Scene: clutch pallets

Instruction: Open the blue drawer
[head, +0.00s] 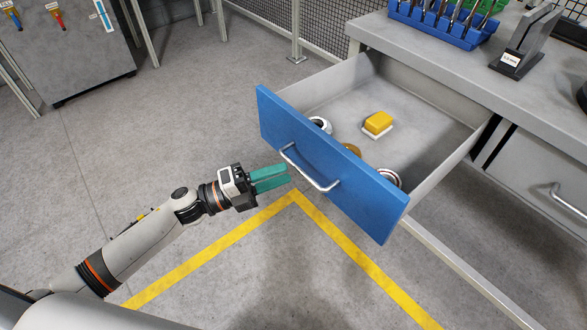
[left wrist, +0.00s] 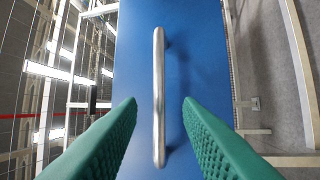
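The blue drawer (head: 335,165) is pulled far out of the grey workbench, and its inside shows in the head view. Its front carries a silver bar handle (head: 309,168). My left gripper (head: 289,176) has green fingers and is just in front of the handle. In the left wrist view the fingers are spread apart, with the handle (left wrist: 159,95) standing between them against the blue front (left wrist: 195,60). The fingers do not visibly touch the handle. My right gripper is not in view.
In the drawer lie a yellow block on a white base (head: 378,124) and several round items. A blue tool rack (head: 440,27) stands on the bench (head: 420,55). A closed grey drawer (head: 535,180) is to the right. The floor in front is clear, with yellow lines (head: 225,243).

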